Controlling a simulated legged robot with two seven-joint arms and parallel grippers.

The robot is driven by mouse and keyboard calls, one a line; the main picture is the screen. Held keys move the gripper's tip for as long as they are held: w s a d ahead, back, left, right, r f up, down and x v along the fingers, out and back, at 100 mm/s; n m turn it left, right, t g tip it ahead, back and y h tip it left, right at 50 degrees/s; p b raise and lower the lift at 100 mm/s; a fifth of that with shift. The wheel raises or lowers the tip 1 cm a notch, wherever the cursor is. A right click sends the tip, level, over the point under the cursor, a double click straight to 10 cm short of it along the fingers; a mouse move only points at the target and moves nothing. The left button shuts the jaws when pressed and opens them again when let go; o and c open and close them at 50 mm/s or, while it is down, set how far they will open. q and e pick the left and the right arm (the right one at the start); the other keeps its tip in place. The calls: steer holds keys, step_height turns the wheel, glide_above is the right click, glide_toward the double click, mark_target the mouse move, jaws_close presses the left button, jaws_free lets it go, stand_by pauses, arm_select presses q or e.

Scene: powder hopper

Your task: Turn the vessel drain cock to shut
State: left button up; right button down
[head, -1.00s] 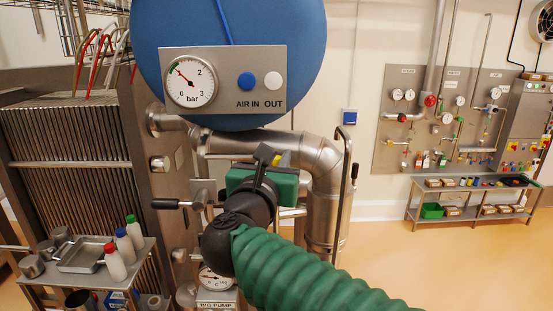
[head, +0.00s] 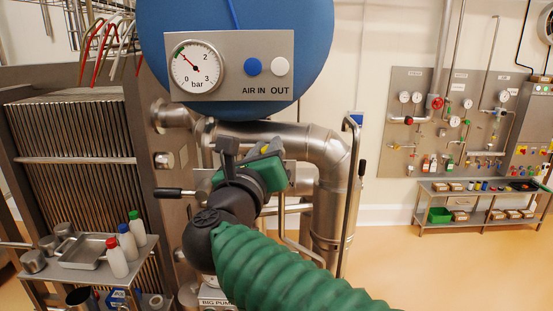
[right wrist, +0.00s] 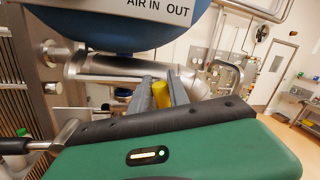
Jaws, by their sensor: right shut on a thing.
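The blue vessel (head: 290,35) fills the top of the head view, with steel pipework (head: 320,150) under it. My right gripper (head: 250,155) is below the vessel's gauge panel, in front of the pipe. Its fingers are shut on a yellow handle (head: 265,149), which also shows between the fingers in the right wrist view (right wrist: 161,94). I take this to be the drain cock's handle; the cock's body is hidden behind my gripper. Whether the cock is open or shut cannot be told. My left gripper is not in view.
A black-ended lever (head: 168,193) sticks out left of my gripper. A bent steel rail (head: 351,190) stands close on the right. A gauge panel (head: 235,66) hangs above. A trolley (head: 100,265) with bottles stands lower left. The floor on the right is clear.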

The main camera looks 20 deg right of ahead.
steer(key=w+a+f+n+t+y+b, duration=0.1)
steer(key=f+n+b, duration=0.3)
steer(key=n, duration=0.5)
steer(key=a+f+n+t+y+b, duration=0.2)
steer(key=a+f+n+y+b, duration=0.1)
steer(key=n, duration=0.6)
steer(key=shift+w+a+f+b, duration=0.35)
steer(key=shift+a+f+b, duration=0.25)
steer(key=shift+f+b, duration=0.55)
steer(key=c, duration=1.7)
jaws_free()
steer(key=o, duration=0.4)
steer(key=shift+s+d, duration=0.1)
steer(key=shift+o, duration=0.2)
steer(key=shift+r, duration=0.15)
steer(key=shift+r, duration=0.15)
